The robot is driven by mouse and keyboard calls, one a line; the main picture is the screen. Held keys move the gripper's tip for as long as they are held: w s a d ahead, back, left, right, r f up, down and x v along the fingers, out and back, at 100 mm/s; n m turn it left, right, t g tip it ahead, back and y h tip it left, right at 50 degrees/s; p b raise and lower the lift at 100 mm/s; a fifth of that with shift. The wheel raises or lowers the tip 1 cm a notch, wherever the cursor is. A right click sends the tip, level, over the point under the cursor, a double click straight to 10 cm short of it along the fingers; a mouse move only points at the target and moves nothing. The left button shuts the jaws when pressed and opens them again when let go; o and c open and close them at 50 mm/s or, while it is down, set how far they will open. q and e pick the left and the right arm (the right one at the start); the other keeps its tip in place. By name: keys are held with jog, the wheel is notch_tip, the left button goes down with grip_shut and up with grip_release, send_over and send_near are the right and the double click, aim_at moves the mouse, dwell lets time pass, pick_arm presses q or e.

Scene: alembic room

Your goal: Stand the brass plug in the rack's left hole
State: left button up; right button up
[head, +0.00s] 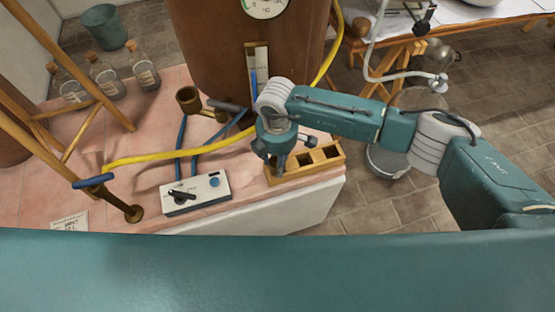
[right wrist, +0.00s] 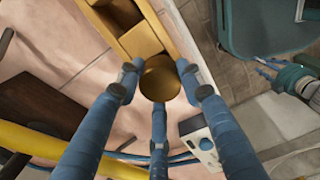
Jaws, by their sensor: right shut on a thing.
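My right gripper (head: 277,152) points down over the left end of the wooden rack (head: 318,168). In the right wrist view its blue fingers (right wrist: 160,84) are shut around the round brass plug (right wrist: 160,78). The plug's end overlaps the near end of the rack (right wrist: 163,22) there; I cannot tell whether it is above the left hole or in it. Two square holes show in the rack to the right of the gripper in the head view. The left hole is hidden by the gripper. What looks like my left gripper (right wrist: 268,68) shows at the wrist view's right edge, too small to read.
A white control box (head: 196,193) with a black knob sits left of the rack. A yellow hose (head: 180,154) crosses the pink table behind it. A large brown vessel (head: 215,60) with a gauge stands behind. The table edge is close in front of the rack.

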jog(key=o, duration=1.3)
jog(key=shift+o, duration=0.2)
jog(key=shift+r, duration=0.1)
